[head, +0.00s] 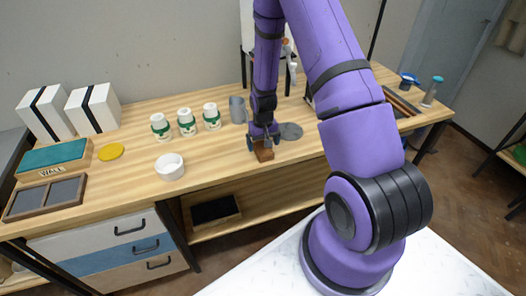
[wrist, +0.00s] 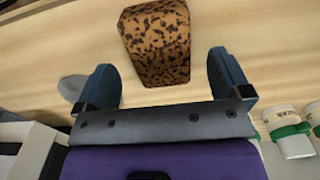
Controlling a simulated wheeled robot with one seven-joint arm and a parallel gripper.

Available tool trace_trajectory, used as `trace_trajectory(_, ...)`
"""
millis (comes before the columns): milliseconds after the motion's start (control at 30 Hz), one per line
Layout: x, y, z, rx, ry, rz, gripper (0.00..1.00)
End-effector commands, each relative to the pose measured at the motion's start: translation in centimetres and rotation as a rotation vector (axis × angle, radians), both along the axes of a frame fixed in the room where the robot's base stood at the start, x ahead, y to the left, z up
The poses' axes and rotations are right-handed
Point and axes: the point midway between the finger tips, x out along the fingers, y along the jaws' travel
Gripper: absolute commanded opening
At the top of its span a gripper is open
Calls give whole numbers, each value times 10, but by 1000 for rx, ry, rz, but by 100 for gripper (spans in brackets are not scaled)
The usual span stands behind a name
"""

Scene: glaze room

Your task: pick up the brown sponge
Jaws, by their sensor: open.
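The brown sponge (head: 264,154) lies on the wooden workbench (head: 140,205), near its front edge. In the wrist view it is a brown block with dark speckles (wrist: 156,42), in front of and between the open fingers. My gripper (head: 263,138) is right over the sponge in the head view and hides part of it. In the wrist view my gripper (wrist: 166,82) is open, with a dark finger on each side of the sponge's near end. Clear bench shows between the sponge and each finger. I cannot tell the exact height of the fingertips over the bench.
A grey disc (head: 291,131) lies just right of the gripper. A grey cylinder (head: 237,110) and several white jars with green bands (head: 186,122) stand behind and left. A white bowl (head: 170,167) is further left. Bare bench lies between bowl and sponge.

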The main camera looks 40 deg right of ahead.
Motion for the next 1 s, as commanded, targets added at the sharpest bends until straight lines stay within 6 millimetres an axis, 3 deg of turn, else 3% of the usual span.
trace_trajectory(200,0,1,-25,1,2,0,96)
trace_trajectory(500,0,1,-30,0,0,0,96)
trace_trajectory(533,0,1,-30,0,0,0,93)
trace_trajectory(700,0,1,-29,0,0,0,54)
trace_trajectory(767,0,1,-29,0,0,0,43)
trace_trajectory(1000,0,1,-29,0,0,0,39)
